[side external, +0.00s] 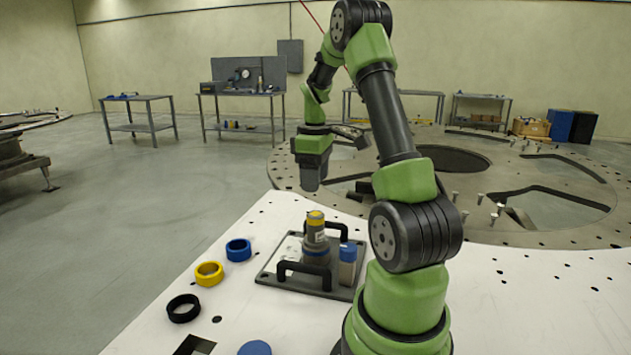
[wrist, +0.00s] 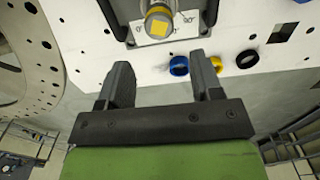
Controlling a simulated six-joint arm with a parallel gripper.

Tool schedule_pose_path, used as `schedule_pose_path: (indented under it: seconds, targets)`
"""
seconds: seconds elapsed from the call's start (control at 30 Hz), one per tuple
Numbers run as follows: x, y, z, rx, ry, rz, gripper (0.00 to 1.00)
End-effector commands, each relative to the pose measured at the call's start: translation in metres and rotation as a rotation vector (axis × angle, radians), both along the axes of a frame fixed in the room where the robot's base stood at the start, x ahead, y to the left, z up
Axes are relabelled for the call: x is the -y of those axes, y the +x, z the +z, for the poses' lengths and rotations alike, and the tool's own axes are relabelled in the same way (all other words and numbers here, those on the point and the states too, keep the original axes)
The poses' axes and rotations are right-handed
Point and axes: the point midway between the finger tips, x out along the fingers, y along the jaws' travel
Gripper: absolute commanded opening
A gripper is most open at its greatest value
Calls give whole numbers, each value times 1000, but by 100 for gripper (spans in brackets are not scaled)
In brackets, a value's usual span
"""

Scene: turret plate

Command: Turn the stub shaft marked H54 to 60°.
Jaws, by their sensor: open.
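The stub shaft (side external: 316,232) is an upright grey cylinder with a yellow top, standing in a collar on a dark plate (side external: 268,278) with two black handles. My gripper (side external: 312,185) is above and apart from the shaft. In the wrist view my gripper (wrist: 161,80) is open, with nothing between its fingers.
A blue-topped grey block (side external: 348,264) stands close beside the shaft, between the handles. A blue ring (side external: 238,250), a yellow ring (side external: 209,273) and a black ring (side external: 183,308) lie left on the white table. A blue disc (side external: 254,348) lies in front. The air around my gripper looks clear.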

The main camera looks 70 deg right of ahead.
Motion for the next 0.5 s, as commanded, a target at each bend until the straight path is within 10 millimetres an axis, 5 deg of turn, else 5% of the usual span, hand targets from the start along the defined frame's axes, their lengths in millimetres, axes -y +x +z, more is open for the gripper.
schedule_pose_path:
  seconds: [0.5]
  targets:
    - [1,-1,-43,-6,5,3,60]
